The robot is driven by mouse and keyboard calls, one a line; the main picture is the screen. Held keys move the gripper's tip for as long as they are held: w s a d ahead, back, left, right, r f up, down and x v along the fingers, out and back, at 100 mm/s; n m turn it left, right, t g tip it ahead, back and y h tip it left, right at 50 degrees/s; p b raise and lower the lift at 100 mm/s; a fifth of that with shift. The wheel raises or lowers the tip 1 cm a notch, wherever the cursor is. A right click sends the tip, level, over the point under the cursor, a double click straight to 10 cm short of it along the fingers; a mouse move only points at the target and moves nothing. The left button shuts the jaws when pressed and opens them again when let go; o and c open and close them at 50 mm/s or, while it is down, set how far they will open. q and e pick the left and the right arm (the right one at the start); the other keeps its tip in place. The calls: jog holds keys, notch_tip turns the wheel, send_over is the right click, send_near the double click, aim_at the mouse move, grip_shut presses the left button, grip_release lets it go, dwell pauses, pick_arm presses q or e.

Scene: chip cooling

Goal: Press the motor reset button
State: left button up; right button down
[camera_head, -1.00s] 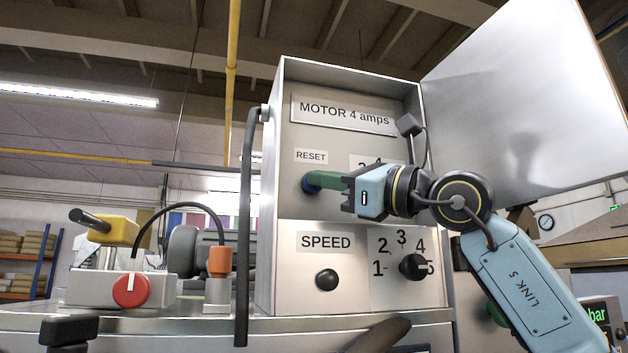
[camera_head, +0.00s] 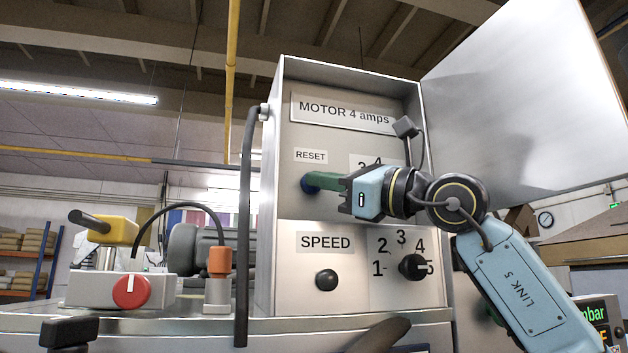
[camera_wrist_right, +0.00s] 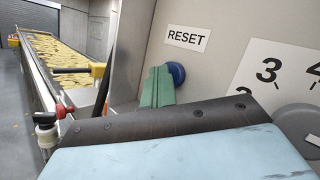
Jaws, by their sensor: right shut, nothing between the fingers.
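The motor reset button is a blue round button (camera_wrist_right: 176,74) below the RESET label (camera_wrist_right: 188,39) in the right wrist view. In the head view the button (camera_head: 309,183) is mostly hidden behind the fingertips. My right gripper (camera_head: 317,180) has green fingers, shut with nothing between them. The fingertips are at the button's face; in the wrist view the fingers (camera_wrist_right: 158,86) overlap its left side. I cannot tell whether the button is pressed in.
The grey control box (camera_head: 297,258) has a SPEED button (camera_head: 327,280) and a dial (camera_head: 412,266) below. Its door (camera_head: 530,100) stands open at the right.

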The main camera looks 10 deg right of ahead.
jog(key=shift+s+f, duration=0.1)
jog(key=shift+s+b, duration=0.65)
jog(key=shift+s, duration=0.1)
jog(key=shift+s, duration=0.1)
jog(key=s+b, duration=0.3)
jog(key=s, duration=0.2)
jog(key=shift+d, duration=0.1)
jog(key=shift+w, duration=0.1)
dwell(0.6)
